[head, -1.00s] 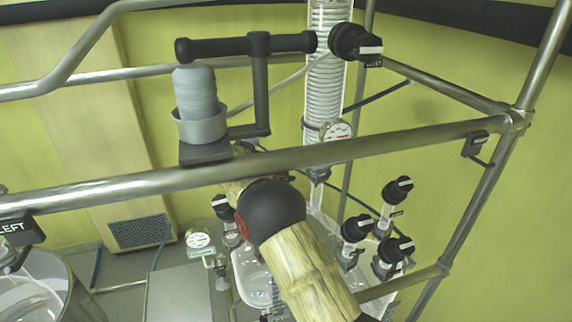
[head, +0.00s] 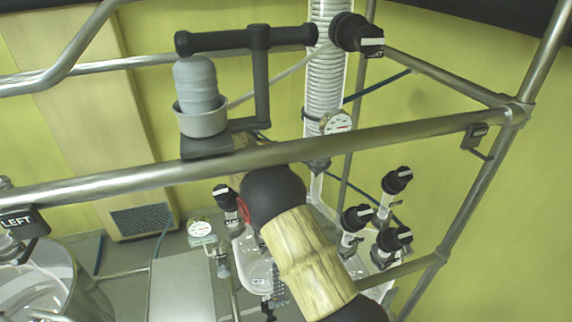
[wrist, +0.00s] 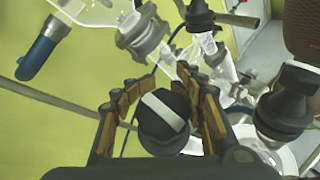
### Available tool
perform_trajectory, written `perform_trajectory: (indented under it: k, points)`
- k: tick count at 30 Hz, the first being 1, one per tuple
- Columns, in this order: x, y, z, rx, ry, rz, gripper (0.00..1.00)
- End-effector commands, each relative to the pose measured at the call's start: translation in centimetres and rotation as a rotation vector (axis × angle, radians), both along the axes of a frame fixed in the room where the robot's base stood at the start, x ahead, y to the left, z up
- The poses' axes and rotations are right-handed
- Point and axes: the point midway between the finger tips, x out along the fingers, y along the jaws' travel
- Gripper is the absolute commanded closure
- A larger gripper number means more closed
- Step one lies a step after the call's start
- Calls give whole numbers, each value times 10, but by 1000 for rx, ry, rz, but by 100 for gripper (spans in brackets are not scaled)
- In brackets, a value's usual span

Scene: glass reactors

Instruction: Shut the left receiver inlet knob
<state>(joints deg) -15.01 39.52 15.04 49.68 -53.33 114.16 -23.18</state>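In the wrist view, a round black knob (wrist: 152,127) with a white bar on its face sits between the two fingers of my gripper (wrist: 163,112). The white bar lies diagonally. The fingers are apart, one on each side of the knob, with a narrow gap showing at the left; I cannot tell whether the right finger touches it. No label shows on this knob. In the head view my gripper is hidden behind my arm and the rail. A black knob (head: 223,193) stands left of my arm; I cannot tell if it is the one between the fingers.
A steel rail (head: 400,142) crosses in front of my arm. Several black-capped valves, including one knob (head: 356,216), stand right of it. A black bracket (head: 262,85) carries a grey cylinder (head: 197,85). A plate reading LEFT (head: 18,221) hangs at the left. Glass tubes and another valve (wrist: 286,108) crowd the gripper.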

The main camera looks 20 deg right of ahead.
Motion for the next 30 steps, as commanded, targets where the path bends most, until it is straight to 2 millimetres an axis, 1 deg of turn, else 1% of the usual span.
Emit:
perform_trajectory:
  k: [1,8,23,30]
  points:
    - [0,0,-1,0,1,0,57]
    - [0,0,-1,0,4,-1,44]
    - [0,0,-2,-9,12,18,44]
    - [4,-2,-3,-73,67,156,44]
